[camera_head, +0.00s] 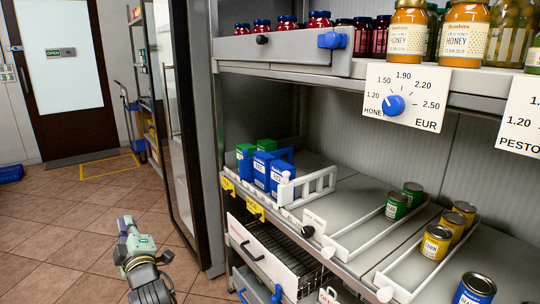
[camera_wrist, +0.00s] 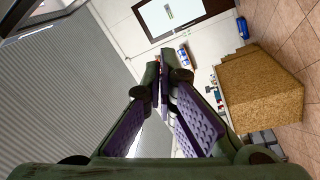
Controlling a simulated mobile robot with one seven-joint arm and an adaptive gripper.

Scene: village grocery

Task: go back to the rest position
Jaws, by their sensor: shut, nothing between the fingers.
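My gripper (camera_wrist: 160,62) shows in the wrist view, with green fingers and purple ridged pads. Its fingertips come together and nothing is between them. In the head view, part of my arm shows at the lower left, in front of the tiled floor and to the left of the shelves; I cannot clearly make out the fingertips there. No goods touch the gripper in the wrist view.
The shelf unit (camera_head: 290,70) fills the right, with honey jars (camera_head: 408,30), blue cartons (camera_head: 262,170) and several cans (camera_head: 436,242). A dial sign (camera_head: 405,97) hangs from the upper shelf. Tiled floor (camera_head: 70,235) is open at left. A brown block (camera_wrist: 262,95) shows in the wrist view.

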